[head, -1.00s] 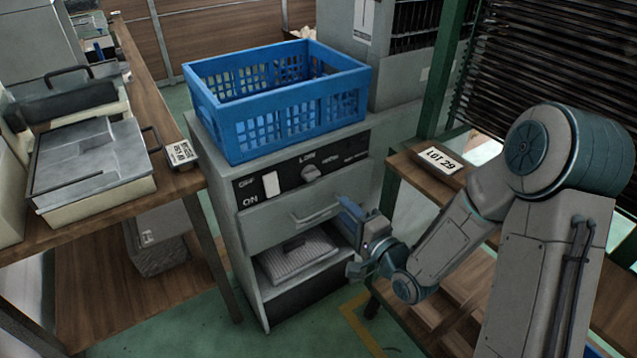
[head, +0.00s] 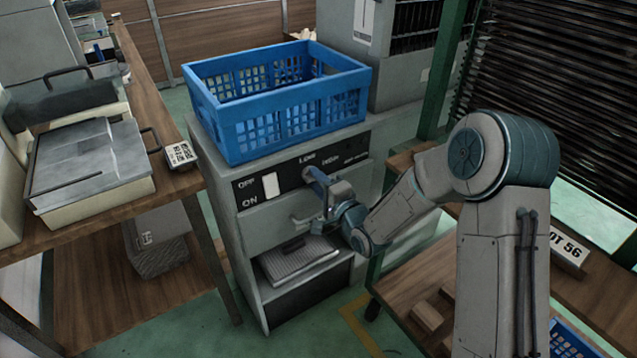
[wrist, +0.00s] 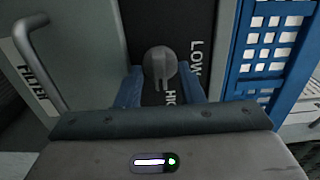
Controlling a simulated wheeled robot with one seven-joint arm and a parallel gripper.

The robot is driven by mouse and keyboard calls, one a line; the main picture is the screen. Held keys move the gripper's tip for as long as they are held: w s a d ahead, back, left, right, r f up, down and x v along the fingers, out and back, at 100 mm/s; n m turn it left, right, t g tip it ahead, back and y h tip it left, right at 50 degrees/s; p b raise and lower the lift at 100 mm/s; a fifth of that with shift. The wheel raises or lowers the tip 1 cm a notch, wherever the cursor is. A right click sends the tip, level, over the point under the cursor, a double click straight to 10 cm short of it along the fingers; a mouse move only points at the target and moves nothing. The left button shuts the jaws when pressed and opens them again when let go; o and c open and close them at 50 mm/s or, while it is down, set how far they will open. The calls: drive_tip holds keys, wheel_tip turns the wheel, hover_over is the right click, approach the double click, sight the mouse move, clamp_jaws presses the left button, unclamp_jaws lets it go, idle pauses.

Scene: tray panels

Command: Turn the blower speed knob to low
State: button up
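The blower speed knob (wrist: 160,65) is a round grey dial with a raised ridge, on a black panel strip (head: 262,192). Contact with the knob cannot be told. In the head view my gripper (head: 318,180) is in front of the panel and hides most of the knob.
A blue crate (head: 290,138) stands on the cabinet just above the panel. A white switch (head: 270,190) by OFF and ON is left of the knob. A drawer handle, labelled FILTER in the wrist view (wrist: 38,60), is below. Wooden shelves (head: 180,205) flank the cabinet.

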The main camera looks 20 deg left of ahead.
drive_tip(key=shift+c, duration=0.3)
clamp_jaws()
drive_tip(key=shift+f+n+b, duration=0.1)
drive_tip(key=shift+n+b, duration=0.2)
drive_tip(key=shift+b, duration=0.25)
drive_tip(key=n+b, duration=0.3)
drive_tip(key=b, duration=0.1)
drive_tip(key=shift+f+n, duration=0.15)
drive_tip(key=shift+n, duration=0.25)
drive_tip(key=n+b, duration=0.4)
drive_tip(key=shift+n+b, duration=0.3)
drive_tip(key=n+b, duration=0.6)
drive_tip(key=shift+n+b, duration=1.05)
drive_tip(key=shift+n, duration=0.25)
drive_tip(key=shift+r, duration=0.2)
